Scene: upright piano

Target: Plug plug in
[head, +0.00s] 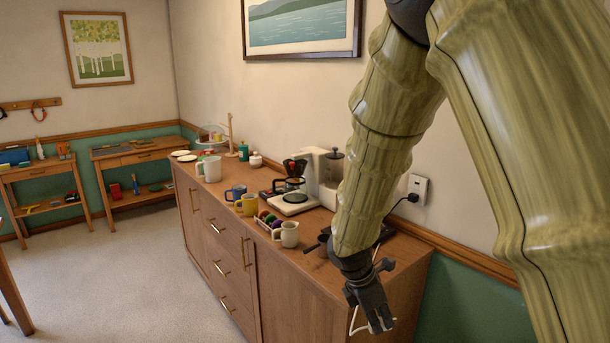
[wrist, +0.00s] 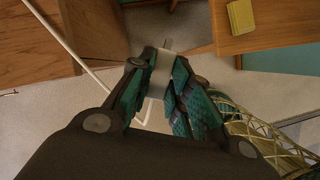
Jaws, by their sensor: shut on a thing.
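My gripper (head: 376,318) hangs in front of the right end of the wooden sideboard, pointing downward. In the wrist view its fingers (wrist: 157,82) are shut on a white plug (wrist: 161,70), with a small grey tip beyond the fingertips. A white cord (wrist: 72,38) runs across the left of the wrist view, and part of it loops beside my gripper in the head view (head: 353,322). The plug is mostly hidden in the head view. A white wall outlet (head: 419,184) is up on the wall behind the sideboard, apart from my gripper. A black plug (head: 412,197) sits in its lower part.
The sideboard (head: 285,268) carries a coffee maker (head: 293,200), a grinder (head: 331,175), several mugs and a dark appliance partly behind my arm. Its right end top is fairly clear. A wooden rail (head: 460,258) runs along the wall. Open floor (head: 120,290) lies left.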

